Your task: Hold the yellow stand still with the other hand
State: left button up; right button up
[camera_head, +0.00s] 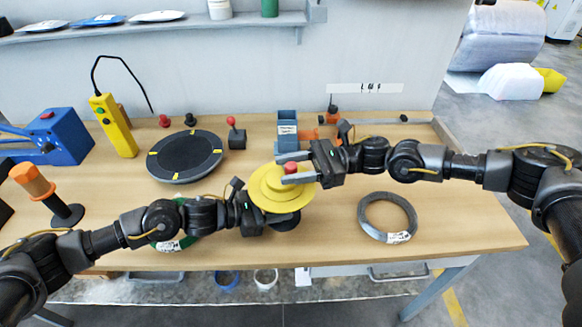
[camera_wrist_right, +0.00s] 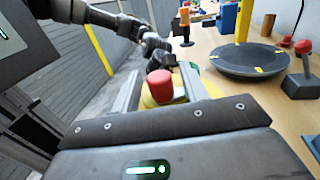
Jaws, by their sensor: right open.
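The yellow stand (camera_head: 268,195) is a round yellow disc with a red knob (camera_head: 291,168) on top, near the middle of the table. My right gripper (camera_head: 292,167) is open, with one finger on each side of the red knob. The right wrist view shows the knob (camera_wrist_right: 160,86) between the two fingers (camera_wrist_right: 160,92), with the yellow disc (camera_wrist_right: 148,101) below. I cannot tell whether the fingers touch the knob. My left gripper (camera_head: 262,215) is at the disc's lower left edge. Its fingertips are hidden by the disc, so its grip is unclear.
A grey coil (camera_head: 361,218) with a white label lies right of the stand. A green coil (camera_head: 172,246) is partly under my left arm. A black turntable (camera_head: 185,155), a blue box (camera_head: 287,130) and an orange-handled tool (camera_head: 33,181) stand around.

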jog(key=c, duration=0.9)
jog(key=shift+c, duration=0.2)
jog(key=shift+a+n+g, duration=0.1)
jog(key=shift+n+g, duration=0.2)
jog(key=shift+g, duration=0.2)
jog(key=n+g+h, duration=0.2)
jog(key=n+g, duration=0.1)
jog(key=g, duration=0.2)
jog(key=shift+n, duration=0.3)
jog(key=n+g+h, duration=0.5)
jog(key=shift+g+h, duration=0.3)
jog(key=shift+h, duration=0.4)
jog(key=o, duration=0.9)
jog(key=shift+o, duration=0.2)
